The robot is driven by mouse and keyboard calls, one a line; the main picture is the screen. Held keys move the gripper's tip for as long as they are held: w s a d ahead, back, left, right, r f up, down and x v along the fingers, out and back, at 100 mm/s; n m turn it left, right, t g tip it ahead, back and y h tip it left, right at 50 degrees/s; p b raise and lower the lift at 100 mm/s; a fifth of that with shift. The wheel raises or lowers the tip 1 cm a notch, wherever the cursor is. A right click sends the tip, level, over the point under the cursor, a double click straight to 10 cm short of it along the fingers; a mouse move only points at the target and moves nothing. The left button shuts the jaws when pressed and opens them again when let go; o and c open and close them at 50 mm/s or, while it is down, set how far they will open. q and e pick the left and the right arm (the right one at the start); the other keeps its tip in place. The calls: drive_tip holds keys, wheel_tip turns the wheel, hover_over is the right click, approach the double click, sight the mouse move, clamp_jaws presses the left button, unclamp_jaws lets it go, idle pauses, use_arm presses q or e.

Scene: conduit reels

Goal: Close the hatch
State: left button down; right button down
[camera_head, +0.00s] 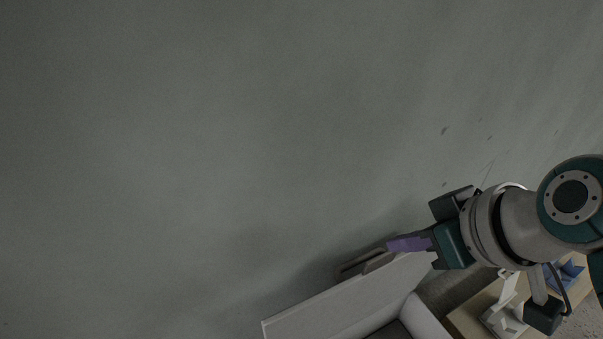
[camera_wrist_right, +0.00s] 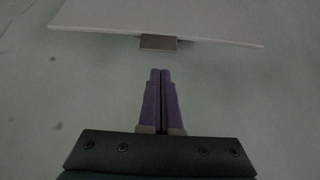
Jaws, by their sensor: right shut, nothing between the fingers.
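The hatch (camera_head: 345,298) is a pale grey panel at the bottom of the head view, raised beside a pale box with a dark inside. A darker grey handle (camera_head: 365,263) sits on its far edge. In the right wrist view the hatch (camera_wrist_right: 210,20) shows as a pale sheet at the top, with the grey handle (camera_wrist_right: 158,43) at its edge. My right gripper (camera_head: 391,245) has purple fingers, shut and empty, close to the handle in the head view. In the wrist view its fingertips (camera_wrist_right: 160,72) are apart from the handle. My left gripper is out of view.
A wooden surface (camera_head: 468,318) at the lower right carries a white bracket-like object (camera_head: 503,316) and a blue item (camera_head: 571,274), partly hidden by my right arm. The plain grey floor or wall left of the hatch is clear.

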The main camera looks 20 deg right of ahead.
sight(359, 261)
drive_tip(key=b+x, duration=0.7)
drive_tip(key=x, duration=0.5)
drive_tip(key=shift+w+f+b, duration=0.1)
drive_tip(key=shift+f+b, duration=0.25)
drive_tip(key=shift+f, duration=0.1)
drive_tip(key=shift+b+x, duration=0.45)
drive_tip(key=shift+x, duration=0.3)
drive_tip(key=shift+r, duration=0.1)
